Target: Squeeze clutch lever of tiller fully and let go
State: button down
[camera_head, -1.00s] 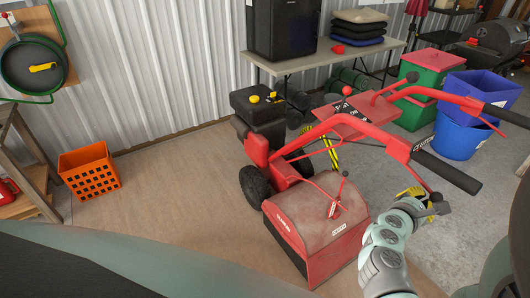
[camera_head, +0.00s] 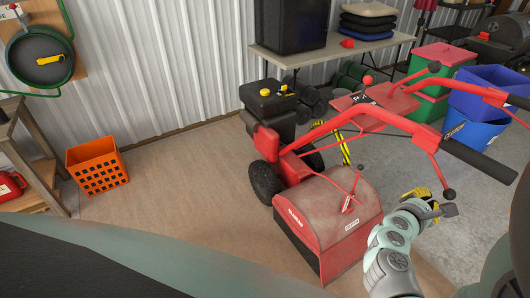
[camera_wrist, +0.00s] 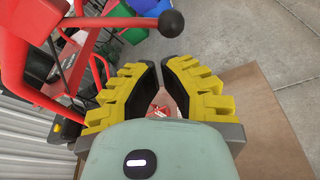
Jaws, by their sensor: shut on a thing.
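The red tiller (camera_head: 330,210) stands on the floor, with handlebars reaching right to black grips (camera_head: 480,160). A thin red lever with a black ball end (camera_head: 449,194) hangs below the nearer grip; I take it for the clutch lever. In the wrist view, the ball (camera_wrist: 171,23) is just beyond the fingertips on a red rod from the left. My gripper (camera_head: 427,203) is beside the ball. In the wrist view, its yellow-and-black fingers (camera_wrist: 160,72) angle towards each other with a narrow gap. What they grip cannot be made out.
The far handlebar (camera_head: 490,95) and blue bins (camera_head: 470,125) are behind the lever. Green-and-red boxes (camera_head: 430,85) and a table (camera_head: 320,55) stand at the back. An orange crate (camera_head: 97,165) is at the left. Floor in front of the tiller is clear.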

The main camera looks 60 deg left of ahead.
jog(key=b+v, duration=0.1)
jog(key=v, duration=0.7)
jog(key=shift+d+r+b, duration=0.15)
jog(key=shift+d+b, duration=0.25)
jog(key=shift+w, duration=0.1)
